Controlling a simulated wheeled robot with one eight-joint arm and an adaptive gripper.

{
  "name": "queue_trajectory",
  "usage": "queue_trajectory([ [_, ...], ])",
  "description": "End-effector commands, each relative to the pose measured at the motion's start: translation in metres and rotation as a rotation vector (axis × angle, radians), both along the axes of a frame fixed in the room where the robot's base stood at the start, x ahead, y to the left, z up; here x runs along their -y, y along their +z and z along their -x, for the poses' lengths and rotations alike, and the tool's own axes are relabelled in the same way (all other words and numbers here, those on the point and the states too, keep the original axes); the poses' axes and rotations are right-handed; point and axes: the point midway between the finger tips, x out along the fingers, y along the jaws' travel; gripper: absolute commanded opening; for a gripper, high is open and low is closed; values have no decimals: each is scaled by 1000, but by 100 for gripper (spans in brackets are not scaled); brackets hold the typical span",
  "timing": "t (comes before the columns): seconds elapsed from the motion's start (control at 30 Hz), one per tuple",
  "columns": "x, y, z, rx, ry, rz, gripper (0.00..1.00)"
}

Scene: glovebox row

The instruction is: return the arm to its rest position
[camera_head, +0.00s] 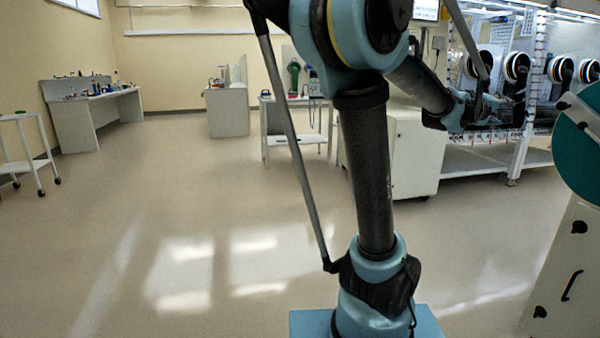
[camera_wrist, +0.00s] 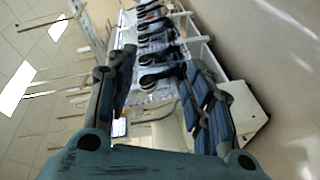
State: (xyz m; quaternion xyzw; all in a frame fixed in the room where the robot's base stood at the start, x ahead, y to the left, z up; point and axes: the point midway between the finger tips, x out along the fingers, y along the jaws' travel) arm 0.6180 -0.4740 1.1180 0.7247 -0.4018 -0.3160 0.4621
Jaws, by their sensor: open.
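My arm rises through the middle of the head view, with a teal base at the bottom, a dark upright link and a teal joint at the top. From that joint the forearm runs down to the right. My gripper (camera_head: 505,108) is at its end, small and dark against the glovebox row, so its fingers are hard to make out there. In the wrist view my gripper (camera_wrist: 162,78) is open, with its two fingers wide apart and nothing between them. The glovebox row (camera_wrist: 188,28) shows beyond the fingers, turned sideways, with several round ports.
The glovebox row also shows at right in the head view, on a white frame (camera_head: 478,166). A white cabinet (camera_head: 417,160) stands behind my arm. A teal disc on a white unit (camera_head: 565,275) is at the right edge. The floor (camera_head: 150,220) at left is clear.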

Motion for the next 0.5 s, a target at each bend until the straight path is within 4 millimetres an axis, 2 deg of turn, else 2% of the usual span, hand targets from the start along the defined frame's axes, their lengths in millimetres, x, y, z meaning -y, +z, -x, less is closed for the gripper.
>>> queue_trajectory([
  [0.03, -21, -11, -1, 23, -1, -48, 47],
  [0.27, -106, -75, 10, 81, -32, -302, 47],
  [0.5, -204, -160, 33, 48, -37, -601, 47],
])
